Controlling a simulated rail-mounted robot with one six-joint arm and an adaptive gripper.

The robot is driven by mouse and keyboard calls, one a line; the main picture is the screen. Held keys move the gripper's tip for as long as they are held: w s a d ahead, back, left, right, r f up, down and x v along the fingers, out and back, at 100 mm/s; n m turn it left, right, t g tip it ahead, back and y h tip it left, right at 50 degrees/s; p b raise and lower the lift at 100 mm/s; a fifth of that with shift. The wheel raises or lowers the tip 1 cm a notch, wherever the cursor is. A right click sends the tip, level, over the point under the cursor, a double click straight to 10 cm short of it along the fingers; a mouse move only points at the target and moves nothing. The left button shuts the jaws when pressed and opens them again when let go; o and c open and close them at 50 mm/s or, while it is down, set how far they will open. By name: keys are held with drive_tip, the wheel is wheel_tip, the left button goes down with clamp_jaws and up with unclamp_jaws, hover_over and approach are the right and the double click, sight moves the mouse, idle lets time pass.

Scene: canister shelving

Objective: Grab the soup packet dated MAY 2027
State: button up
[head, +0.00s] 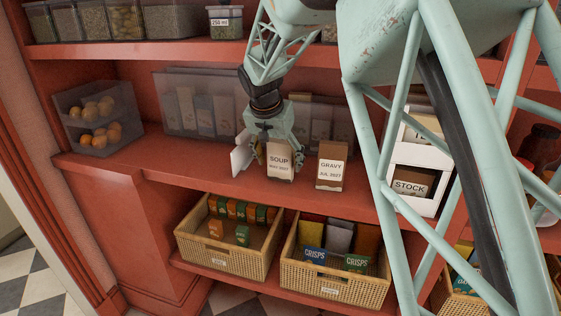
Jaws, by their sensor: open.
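The soup packet (279,165) stands upright on the red middle shelf. Its white label reads SOUP, with a small date that looks like MAY 2027. My gripper (262,158) is right at the packet, with one pale finger to its left and the other finger partly hidden around its right side. The jaws are open around or just behind the packet; I cannot tell if either finger touches it. A brown gravy packet (331,168) labelled GRAVY, JUL 2027 stands upright a little to the right.
A clear bin (215,108) with several packets stands behind my gripper. A white rack (403,180) labelled STOCK is at the right, partly behind my arm. Wicker baskets (228,262) sit on the shelf below.

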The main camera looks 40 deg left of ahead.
sight(280, 166)
drive_tip(key=shift+x, duration=1.55)
drive_tip(key=shift+c, duration=0.7)
drive_tip(key=c, duration=0.8)
